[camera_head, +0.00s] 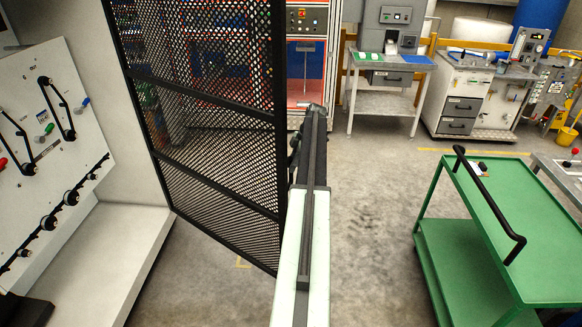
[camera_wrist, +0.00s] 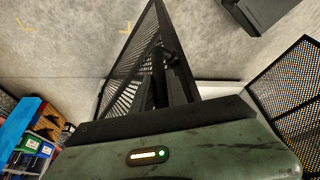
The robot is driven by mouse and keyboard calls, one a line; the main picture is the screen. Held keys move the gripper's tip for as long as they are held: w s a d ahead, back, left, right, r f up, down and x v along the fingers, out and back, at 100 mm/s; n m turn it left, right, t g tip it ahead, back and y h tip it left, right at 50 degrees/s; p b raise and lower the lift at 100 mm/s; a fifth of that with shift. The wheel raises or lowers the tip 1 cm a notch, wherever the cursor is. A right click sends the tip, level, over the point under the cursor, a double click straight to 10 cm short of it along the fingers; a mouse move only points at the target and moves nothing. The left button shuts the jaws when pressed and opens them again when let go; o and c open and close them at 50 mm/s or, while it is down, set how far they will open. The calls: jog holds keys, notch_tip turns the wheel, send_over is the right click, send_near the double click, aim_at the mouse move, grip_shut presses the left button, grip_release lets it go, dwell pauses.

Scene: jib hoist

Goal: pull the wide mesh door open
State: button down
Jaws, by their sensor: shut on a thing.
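The wide mesh door (camera_head: 205,125) is a tall black perforated panel in a dark frame, left of my arm in the head view. It stands at an angle out over the floor, its near edge beside my arm. In the wrist view the door (camera_wrist: 128,85) shows steeply foreshortened, with a dark upright handle (camera_wrist: 158,75) near its edge. My gripper (camera_wrist: 165,68) is shut on the handle at that edge. The fingertips are dark against dark and their exact contact is hard to see. In the head view my arm largely hides the gripper.
A white panel with knobs and levers (camera_head: 50,125) stands close on the left. A green trolley (camera_head: 520,225) stands at the right. Open floor (camera_head: 375,215) lies between it and my arm. Another mesh panel (camera_wrist: 290,90) shows at right in the wrist view.

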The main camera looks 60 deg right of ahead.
jog(key=shift+w+a, duration=0.1)
jog(key=shift+w, duration=0.1)
jog(key=c, duration=1.3)
grip_release()
jog(key=shift+w, duration=0.1)
jog(key=p+v, duration=0.7)
jog(key=shift+r, duration=0.35)
jog(key=shift+c, duration=0.4)
